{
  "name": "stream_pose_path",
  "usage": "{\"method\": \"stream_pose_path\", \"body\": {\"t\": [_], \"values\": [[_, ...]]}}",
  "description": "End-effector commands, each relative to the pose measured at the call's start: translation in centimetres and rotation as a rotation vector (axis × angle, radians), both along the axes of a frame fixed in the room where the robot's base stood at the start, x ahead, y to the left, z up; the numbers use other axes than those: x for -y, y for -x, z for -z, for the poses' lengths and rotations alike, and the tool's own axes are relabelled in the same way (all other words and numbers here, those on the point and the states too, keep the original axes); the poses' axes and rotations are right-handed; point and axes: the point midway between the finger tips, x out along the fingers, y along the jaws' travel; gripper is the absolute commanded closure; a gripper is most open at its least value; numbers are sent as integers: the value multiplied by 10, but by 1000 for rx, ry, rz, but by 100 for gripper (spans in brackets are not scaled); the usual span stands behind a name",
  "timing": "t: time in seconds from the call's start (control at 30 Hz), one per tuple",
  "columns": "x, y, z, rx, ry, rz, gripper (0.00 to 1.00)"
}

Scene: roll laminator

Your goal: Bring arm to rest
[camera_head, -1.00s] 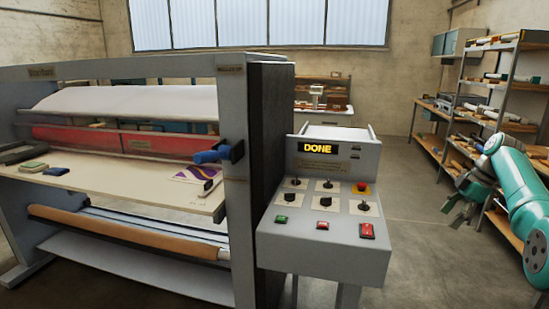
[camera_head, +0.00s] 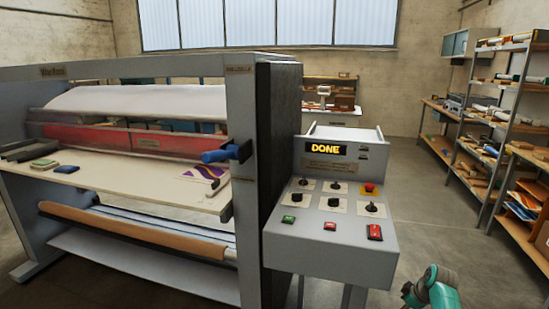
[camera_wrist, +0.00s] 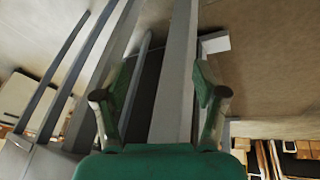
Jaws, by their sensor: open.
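My arm shows at the bottom right of the head view, a teal piece at the lower edge, right of the control console (camera_head: 330,235). My gripper (camera_wrist: 160,105) is in the wrist view, its two green fingers spread apart with nothing between them. Beyond the fingers are long grey and dark bars that I cannot identify for sure. In the head view the gripper's fingertips cannot be made out. The console display (camera_head: 326,149) reads DONE in yellow.
The roll laminator (camera_head: 245,180) fills the left, with a blue handle (camera_head: 222,155) on its frame and a printed sheet (camera_head: 203,174) on its table. Shelves (camera_head: 500,120) with rolls and boxes line the right wall. Open floor (camera_head: 425,205) lies between console and shelves.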

Motion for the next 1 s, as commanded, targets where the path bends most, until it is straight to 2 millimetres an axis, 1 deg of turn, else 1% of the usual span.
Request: {"method": "stream_pose_path", "body": {"t": [0.03, 0.2, 0.3, 0.37, 0.5, 0.57, 0.6, 0.73, 0.87, 1.0], "values": [[-11, 10, 23, 8, 2, 21, 29], [-39, 40, 78, 53, 8, 102, 29], [-56, 62, 106, 82, 10, 148, 29], [-66, 77, 121, 101, 10, 174, 29], [-89, 113, 151, 145, 7, 235, 29], [-99, 130, 162, 164, 4, 260, 29], [-105, 142, 169, 177, 2, 276, 29], [-126, 181, 184, 222, -8, 326, 29], [-144, 223, 194, 269, -22, 374, 29], [-163, 269, 196, 321, -42, 421, 29]]}}
